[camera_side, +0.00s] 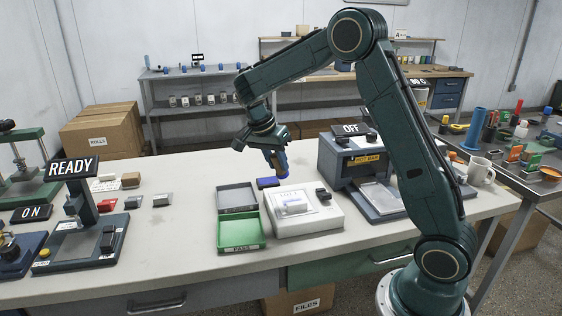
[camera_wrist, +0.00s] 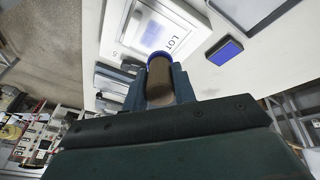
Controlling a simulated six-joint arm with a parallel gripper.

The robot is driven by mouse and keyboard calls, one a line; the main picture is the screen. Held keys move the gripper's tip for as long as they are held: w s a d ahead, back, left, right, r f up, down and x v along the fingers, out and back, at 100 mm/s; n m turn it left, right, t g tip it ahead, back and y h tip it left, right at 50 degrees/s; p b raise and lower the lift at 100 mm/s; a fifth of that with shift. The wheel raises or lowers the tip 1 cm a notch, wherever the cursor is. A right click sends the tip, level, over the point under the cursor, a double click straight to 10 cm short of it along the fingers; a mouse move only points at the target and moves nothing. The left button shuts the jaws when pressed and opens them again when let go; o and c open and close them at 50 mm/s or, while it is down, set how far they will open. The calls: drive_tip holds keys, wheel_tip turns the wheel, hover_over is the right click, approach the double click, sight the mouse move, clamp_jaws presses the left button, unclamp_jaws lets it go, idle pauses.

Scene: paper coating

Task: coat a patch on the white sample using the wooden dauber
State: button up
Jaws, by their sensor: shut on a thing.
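My gripper (camera_side: 272,158) is shut on the wooden dauber, which points down with its blue end (camera_side: 283,174) above the bench. In the wrist view the dauber's brown body (camera_wrist: 159,82) stands between my two fingers, and its blue tip shows at the far end. A white block marked LOT (camera_side: 318,221) lies in front of my gripper, with a pale bluish area on top; it also shows in the wrist view (camera_wrist: 124,27). I cannot tell whether the white sample is this block or a sheet on it. A blue pad (camera_side: 268,183) lies beside the dauber tip, and in the wrist view (camera_wrist: 225,51).
A grey tray (camera_side: 237,196) and a green tray marked PASS (camera_side: 240,234) stand left of the white block. A grey machine marked OFF (camera_side: 345,158) stands to the right. A press marked READY (camera_side: 106,233) is at the left.

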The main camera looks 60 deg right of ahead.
drive_tip(key=shift+f, duration=3.65)
drive_tip(key=shift+s+d+f, duration=0.15)
drive_tip(key=shift+d+f, duration=0.05)
drive_tip(key=shift+f, duration=0.15)
drive_tip(key=shift+s+d, duration=2.4)
drive_tip(key=shift+s, duration=0.05)
drive_tip(key=shift+w+a, duration=2.5)
drive_tip(key=shift+w, duration=0.05)
drive_tip(key=shift+w+a+r, duration=0.1)
drive_tip(key=shift+w+r, duration=0.05)
drive_tip(key=shift+r, duration=3.9)
